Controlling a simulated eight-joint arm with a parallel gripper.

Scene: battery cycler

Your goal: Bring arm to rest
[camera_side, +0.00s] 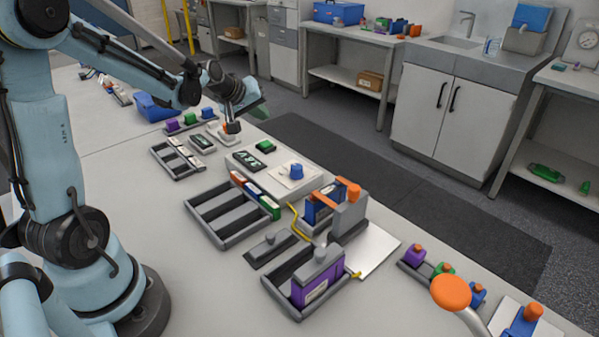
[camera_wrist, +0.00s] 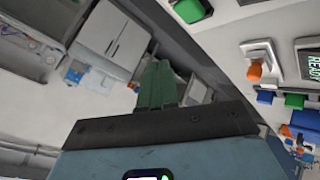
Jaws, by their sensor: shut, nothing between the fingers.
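My gripper (camera_side: 257,109) is at the far end of my raised arm, in the upper left part of the side view. It hangs in the air close to the row of devices on the bench, holding nothing. In the wrist view its green fingers (camera_wrist: 157,85) are together and point toward the cabinets and floor beyond the bench. The part of the bench right behind my wrist is hidden in the side view.
A grey tray with slots (camera_side: 228,236), a purple battery (camera_side: 316,290) in a dark tray, and a device with a blue knob (camera_side: 296,171) stand on the bench. An orange lever (camera_side: 350,190) rises nearby. A floor mat (camera_side: 390,185) lies beyond.

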